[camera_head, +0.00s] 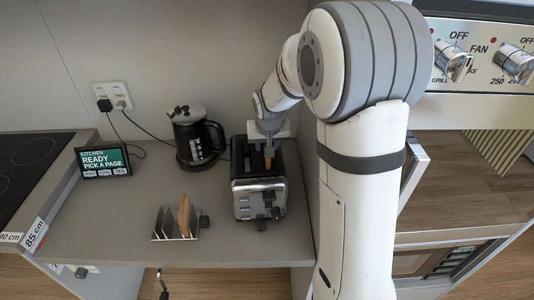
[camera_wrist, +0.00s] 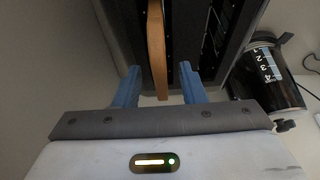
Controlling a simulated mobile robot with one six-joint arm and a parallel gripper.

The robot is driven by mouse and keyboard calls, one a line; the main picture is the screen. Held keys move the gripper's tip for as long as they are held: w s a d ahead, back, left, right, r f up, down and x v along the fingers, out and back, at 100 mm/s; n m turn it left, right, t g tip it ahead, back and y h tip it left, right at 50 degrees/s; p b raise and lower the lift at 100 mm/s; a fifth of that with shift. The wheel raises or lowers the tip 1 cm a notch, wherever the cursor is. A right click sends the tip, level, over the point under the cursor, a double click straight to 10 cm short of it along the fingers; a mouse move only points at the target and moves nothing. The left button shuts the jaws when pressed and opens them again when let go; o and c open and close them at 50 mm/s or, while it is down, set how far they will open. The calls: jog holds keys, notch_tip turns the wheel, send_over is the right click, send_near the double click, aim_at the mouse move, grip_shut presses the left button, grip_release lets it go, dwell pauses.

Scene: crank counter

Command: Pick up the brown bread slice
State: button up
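A brown bread slice (camera_head: 268,163) stands upright on edge in the toaster (camera_head: 258,190), its top showing above the slot. In the wrist view this slice (camera_wrist: 157,45) runs between my two blue fingers. My gripper (camera_wrist: 158,78) is open, with a gap on each side of the slice, so neither finger appears to touch it. In the head view my gripper (camera_head: 268,145) is right above the toaster, pointing down. A second, golden-tan slice (camera_head: 184,214) stands in the toast rack (camera_head: 166,225) on the counter.
A black kettle or jug (camera_head: 196,140) stands left of the toaster and also shows in the wrist view (camera_wrist: 265,75). A small display (camera_head: 104,160) and a wall socket with cords (camera_head: 113,97) are further left. The counter's middle left is clear.

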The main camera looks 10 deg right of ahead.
jog(key=shift+w+f, duration=0.1)
jog(key=shift+f, duration=0.2)
jog(key=shift+f+b, duration=0.25)
jog(key=shift+b, duration=0.15)
jog(key=shift+c, duration=0.4)
grip_shut()
dwell(0.4)
